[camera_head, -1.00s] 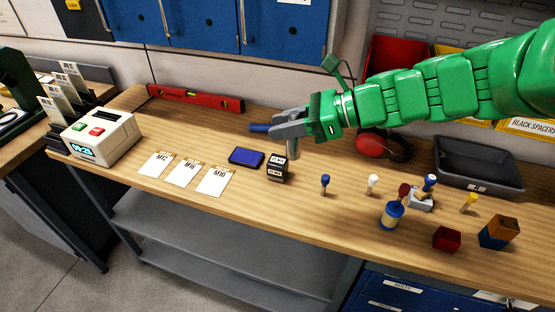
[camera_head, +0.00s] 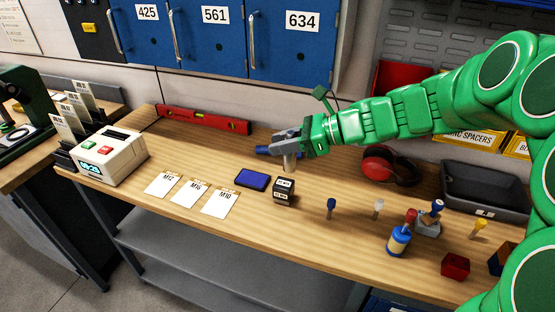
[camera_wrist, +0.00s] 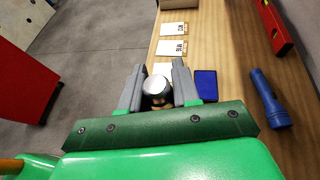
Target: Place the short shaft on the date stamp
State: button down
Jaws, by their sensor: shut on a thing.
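My gripper (camera_head: 291,143) is shut on the short shaft (camera_head: 289,162), a pale metal cylinder held roughly upright below the fingers. In the wrist view, the shaft's round silver end (camera_wrist: 156,86) shows between the two fingers (camera_wrist: 159,76). The date stamp (camera_head: 284,191), a small dark block with a pale label band, stands on the workbench (camera_head: 330,235). In the head view the shaft appears above and slightly right of the stamp, with a gap between them. In the wrist view I cannot make out the stamp; the shaft and fingers cover that area.
A blue ink pad (camera_head: 253,179) lies left of the stamp. A blue flashlight (camera_wrist: 268,98) lies nearby, partly behind my gripper in the head view. White cards (camera_head: 220,203) lie farther left. Small-handled tools, a blue bottle (camera_head: 399,241) and red earmuffs (camera_head: 390,166) are to the right.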

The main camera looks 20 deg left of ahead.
jog(key=shift+w+a+f, duration=0.45)
jog(key=shift+w+f, duration=0.2)
jog(key=shift+f, duration=0.8)
jog(key=shift+w+a+f, duration=0.45)
jog(key=shift+w+f, duration=0.2)
jog(key=shift+f, duration=0.8)
jog(key=shift+w+a+f, duration=0.45)
jog(key=shift+w+f, duration=0.2)
jog(key=shift+f, duration=0.8)
jog(key=shift+f, duration=0.1)
jog(key=c, duration=0.8)
grip_release()
jog(key=shift+f, duration=0.1)
jog(key=shift+d+r, duration=0.2)
jog(key=shift+r, duration=0.05)
jog(key=v, duration=1.1)
jog(key=shift+w+d, duration=0.1)
jog(key=shift+d, duration=0.15)
jog(key=shift+r, duration=0.1)
